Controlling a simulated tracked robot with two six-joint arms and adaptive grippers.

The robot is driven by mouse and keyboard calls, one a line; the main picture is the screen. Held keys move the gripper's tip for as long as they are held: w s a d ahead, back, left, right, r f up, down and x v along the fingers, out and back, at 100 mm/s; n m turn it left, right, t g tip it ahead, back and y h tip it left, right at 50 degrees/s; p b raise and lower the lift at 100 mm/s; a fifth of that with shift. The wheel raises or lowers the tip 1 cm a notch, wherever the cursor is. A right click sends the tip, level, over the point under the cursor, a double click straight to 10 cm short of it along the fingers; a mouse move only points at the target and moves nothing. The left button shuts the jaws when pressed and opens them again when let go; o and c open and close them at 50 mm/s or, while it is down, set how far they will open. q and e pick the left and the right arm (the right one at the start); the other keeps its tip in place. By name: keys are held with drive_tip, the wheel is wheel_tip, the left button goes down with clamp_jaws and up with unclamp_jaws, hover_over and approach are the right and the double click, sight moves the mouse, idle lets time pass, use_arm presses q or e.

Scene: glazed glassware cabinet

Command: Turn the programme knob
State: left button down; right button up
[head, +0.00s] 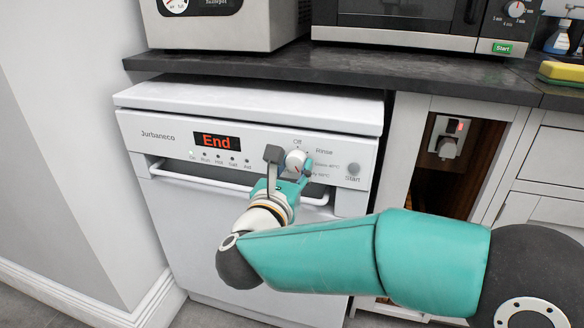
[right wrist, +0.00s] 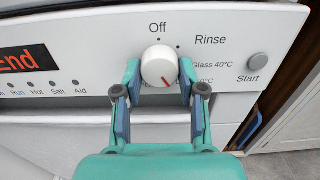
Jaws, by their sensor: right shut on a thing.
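The programme knob (head: 295,161) is a round white dial on the front panel of a white dishwasher (head: 240,240). In the right wrist view the knob (right wrist: 159,67) has a red pointer line directed to the lower right, away from "Off" and towards the temperature labels. Some labels beside it are partly covered by a finger. My right gripper (head: 288,168) is at the knob, with one finger on each side of it, shut on it; the fingers also show in the right wrist view (right wrist: 160,82). The display (head: 217,141) reads "End" in red. My left gripper is not in view.
A Start button (head: 353,169) is right of the knob. The dishwasher handle (head: 235,186) runs below the panel, behind my right gripper. A dark worktop (head: 300,66) overhangs above, carrying a microwave (head: 410,22). An open niche with a socket (head: 447,146) is at the right.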

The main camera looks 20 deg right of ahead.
drive_tip(key=shift+c, duration=0.8)
